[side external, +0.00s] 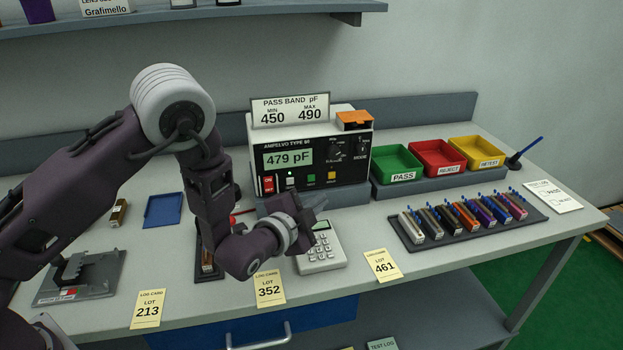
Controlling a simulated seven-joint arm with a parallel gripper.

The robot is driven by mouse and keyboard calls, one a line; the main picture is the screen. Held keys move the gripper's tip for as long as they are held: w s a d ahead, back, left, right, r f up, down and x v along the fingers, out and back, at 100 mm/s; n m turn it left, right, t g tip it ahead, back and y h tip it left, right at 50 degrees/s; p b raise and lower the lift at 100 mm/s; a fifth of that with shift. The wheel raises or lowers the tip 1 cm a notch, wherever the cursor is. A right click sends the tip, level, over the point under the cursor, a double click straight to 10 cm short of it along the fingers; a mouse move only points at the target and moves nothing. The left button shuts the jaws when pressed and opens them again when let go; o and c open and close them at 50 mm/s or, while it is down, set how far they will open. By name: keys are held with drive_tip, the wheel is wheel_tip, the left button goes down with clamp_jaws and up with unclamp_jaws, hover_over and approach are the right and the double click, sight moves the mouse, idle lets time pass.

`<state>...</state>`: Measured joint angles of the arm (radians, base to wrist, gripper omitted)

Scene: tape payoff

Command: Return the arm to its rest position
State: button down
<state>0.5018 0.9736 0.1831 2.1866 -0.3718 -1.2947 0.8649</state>
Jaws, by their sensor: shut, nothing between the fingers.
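My arm reaches in from the left over the bench. My gripper (316,206) is shut and empty, in front of the meter and above the calculator. Part of its fingers is hidden by the wrist. The meter (290,160) reads 479 pF, and the pass band sign (289,111) on top reads 450 to 490.
A calculator (323,252) lies under my gripper. Green PASS (398,178), red REJECT and yellow RETEST (488,162) bins stand at the back right. A rack (432,238) of several coloured parts lies in front. Lot cards (270,289) line the front edge. A shelf (240,10) hangs above.

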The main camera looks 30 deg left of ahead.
idle(0.5)
drive_tip(key=s+a+r+n+g+h, duration=0.1)
drive_tip(key=s+a+r+n+g, duration=0.25)
drive_tip(key=s+r, duration=0.35)
drive_tip(key=s+a+r+n+g, duration=0.2)
drive_tip(key=s+r+n, duration=0.25)
drive_tip(key=r, duration=0.45)
drive_tip(key=s+a+n+g, duration=0.1)
drive_tip(key=s+a+g, duration=0.1)
drive_tip(key=s, duration=1.1)
drive_tip(key=s+a+r+n+g, duration=0.1)
drive_tip(key=s+a+n+g, duration=0.1)
drive_tip(key=s, duration=1.1)
drive_tip(key=shift+s+a+y, duration=0.25)
drive_tip(key=shift+a+y, duration=0.15)
drive_tip(key=shift+a, duration=0.3)
drive_tip(key=shift+r, duration=0.15)
